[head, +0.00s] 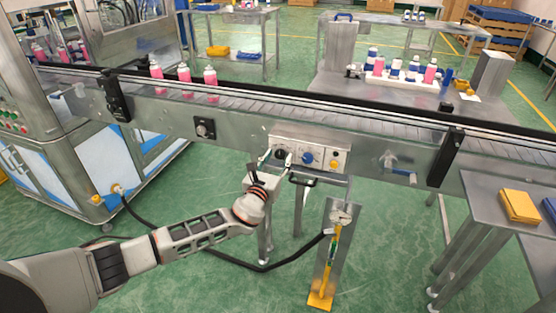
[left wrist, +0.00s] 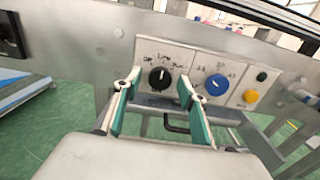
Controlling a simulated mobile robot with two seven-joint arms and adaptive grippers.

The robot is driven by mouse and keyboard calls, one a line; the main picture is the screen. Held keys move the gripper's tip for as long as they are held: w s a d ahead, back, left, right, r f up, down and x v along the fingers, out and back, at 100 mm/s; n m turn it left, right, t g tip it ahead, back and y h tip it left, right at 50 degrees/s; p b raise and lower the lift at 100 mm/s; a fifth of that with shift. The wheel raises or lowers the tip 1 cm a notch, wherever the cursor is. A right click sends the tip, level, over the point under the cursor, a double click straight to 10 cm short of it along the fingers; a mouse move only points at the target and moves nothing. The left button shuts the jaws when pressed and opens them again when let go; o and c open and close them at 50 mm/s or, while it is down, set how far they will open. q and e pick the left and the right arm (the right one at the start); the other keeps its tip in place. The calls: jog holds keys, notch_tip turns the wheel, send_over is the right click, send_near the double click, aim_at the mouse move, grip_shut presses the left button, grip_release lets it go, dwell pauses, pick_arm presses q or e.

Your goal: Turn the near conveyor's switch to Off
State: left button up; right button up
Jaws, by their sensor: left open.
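The near conveyor's control panel (head: 310,151) is a light metal plate on the conveyor's front side. At its left is a black rotary switch (left wrist: 160,78) with small labels around it, one at its left seeming to read Off. A white mark on the switch points roughly upward; its exact setting is hard to read. My left gripper (head: 277,158) is in front of the panel, open, with one finger at each side of the black switch. The wrist view shows the fingertips (left wrist: 159,84) flanking it, without clear contact. My right gripper is not in view.
A blue knob (left wrist: 217,85) sits just right of the black switch, close to one finger. A dark handle (head: 302,181) juts out below the panel. Pink bottles (head: 184,78) stand on the conveyor.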

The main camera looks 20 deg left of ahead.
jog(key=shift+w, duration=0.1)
pick_arm(q)
jog(key=c, duration=1.1)
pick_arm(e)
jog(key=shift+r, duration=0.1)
pick_arm(q)
jog(key=shift+n, duration=0.3)
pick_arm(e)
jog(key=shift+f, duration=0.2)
pick_arm(q)
jog(key=n+b, duration=0.1)
jog(key=n, duration=0.1)
jog(key=shift+f+n, duration=0.15)
jog(key=shift+n, duration=0.15)
jog(key=n+b, duration=0.1)
jog(key=n, duration=0.3)
jog(key=shift+b, duration=0.3)
jog(key=shift+n, duration=1.3)
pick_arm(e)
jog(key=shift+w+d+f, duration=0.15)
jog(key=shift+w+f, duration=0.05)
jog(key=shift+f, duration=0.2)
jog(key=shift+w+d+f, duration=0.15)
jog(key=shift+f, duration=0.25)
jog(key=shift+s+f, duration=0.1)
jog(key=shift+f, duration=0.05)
